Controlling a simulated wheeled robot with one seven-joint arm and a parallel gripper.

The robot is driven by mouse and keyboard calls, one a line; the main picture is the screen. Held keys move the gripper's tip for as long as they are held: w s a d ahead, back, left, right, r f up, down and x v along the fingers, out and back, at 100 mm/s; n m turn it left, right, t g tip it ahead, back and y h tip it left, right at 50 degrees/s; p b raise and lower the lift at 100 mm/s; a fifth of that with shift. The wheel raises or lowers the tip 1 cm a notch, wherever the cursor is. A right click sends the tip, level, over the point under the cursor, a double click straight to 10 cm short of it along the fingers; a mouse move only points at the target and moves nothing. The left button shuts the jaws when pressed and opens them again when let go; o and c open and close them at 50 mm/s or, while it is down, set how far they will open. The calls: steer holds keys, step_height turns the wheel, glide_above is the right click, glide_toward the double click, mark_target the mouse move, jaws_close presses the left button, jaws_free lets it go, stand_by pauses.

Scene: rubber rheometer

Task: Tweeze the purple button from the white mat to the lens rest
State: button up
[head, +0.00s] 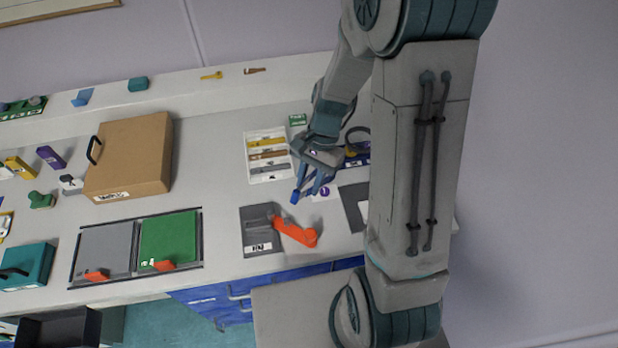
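My gripper (308,186) hangs over the bench, with narrow blue prongs pointing down. I cannot tell whether the prongs are its own fingers or a held tool such as tweezers. A small round purple spot, which looks like the purple button (325,191), shows on a small white patch, likely the white mat (334,195), just right of the prongs. The prongs look apart from it, though their height is unclear. I cannot make out the lens rest for certain; my arm hides part of the bench to the right.
A white tray (249,160) with several slots stands left of my gripper. A dark grey plate (256,240) with an orange lever (296,232) lies in front. A brown box (128,155) and a green and grey panel (168,238) are further left. Bare bench lies between.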

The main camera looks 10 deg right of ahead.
steer(key=shift+f+b, duration=3.05)
steer(key=shift+f, duration=1.1)
jaws_close()
step_height(320, 180, up, 12)
steer(key=p, duration=0.8)
steer(key=shift+w, duration=0.15)
